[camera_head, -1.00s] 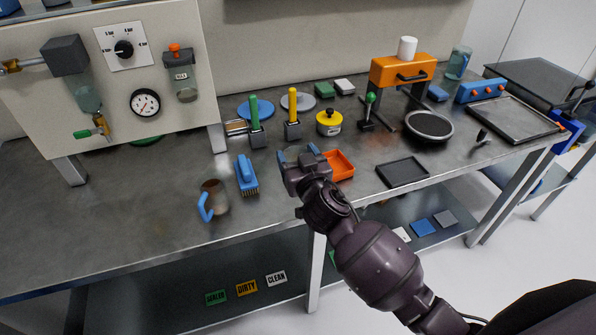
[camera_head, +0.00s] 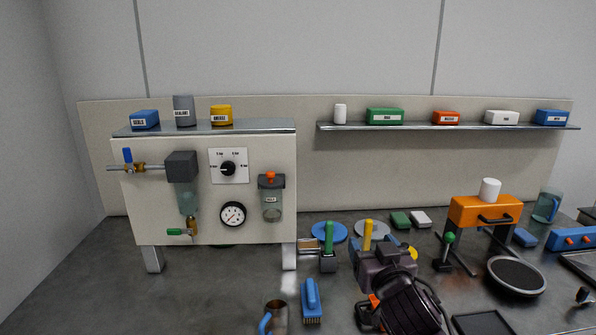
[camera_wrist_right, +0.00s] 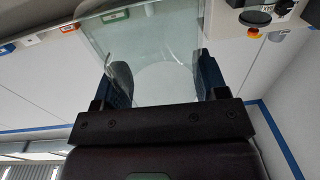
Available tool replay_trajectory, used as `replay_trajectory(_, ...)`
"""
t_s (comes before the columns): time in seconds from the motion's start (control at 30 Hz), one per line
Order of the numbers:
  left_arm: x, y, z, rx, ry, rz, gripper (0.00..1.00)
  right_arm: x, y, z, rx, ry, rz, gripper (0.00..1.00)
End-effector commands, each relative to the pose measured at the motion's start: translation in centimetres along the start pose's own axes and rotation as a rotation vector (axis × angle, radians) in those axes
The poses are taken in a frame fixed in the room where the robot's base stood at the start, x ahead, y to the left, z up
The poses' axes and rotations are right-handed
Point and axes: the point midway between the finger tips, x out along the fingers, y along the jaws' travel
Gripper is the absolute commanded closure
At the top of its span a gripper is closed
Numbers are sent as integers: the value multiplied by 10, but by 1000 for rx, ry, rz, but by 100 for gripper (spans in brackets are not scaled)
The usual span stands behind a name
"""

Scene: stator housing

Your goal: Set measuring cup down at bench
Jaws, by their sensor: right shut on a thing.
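The measuring cup (camera_wrist_right: 150,40) is a clear, see-through vessel in the right wrist view. It sits between the two dark fingers of my right gripper (camera_wrist_right: 163,78), which is shut on it. In the head view my right gripper (camera_head: 384,256) is above the bench (camera_head: 235,280), in front of the yellow-handled tool. The cup is hardly visible there, hidden by the gripper, and I cannot tell its gap to the bench. My left gripper is in neither view.
A metal mug (camera_head: 279,312) with a blue handle and a blue brush (camera_head: 311,300) stand left of my gripper. A green-handled tool (camera_head: 328,250) is close by. A black tray (camera_head: 482,324) and round black plate (camera_head: 515,275) lie right. Bare bench lies left of the mug.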

Motion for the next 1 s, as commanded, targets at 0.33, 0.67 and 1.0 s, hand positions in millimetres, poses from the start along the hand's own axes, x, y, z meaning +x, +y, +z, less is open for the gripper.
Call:
replay_trajectory(0.33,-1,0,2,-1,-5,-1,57,-42,11,24,3,-5,-1,60)
replay_trajectory(0.67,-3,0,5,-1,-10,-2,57,-87,33,78,4,-7,63,60)
replay_trajectory(1.0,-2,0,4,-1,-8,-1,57,-105,39,105,5,-2,86,60)
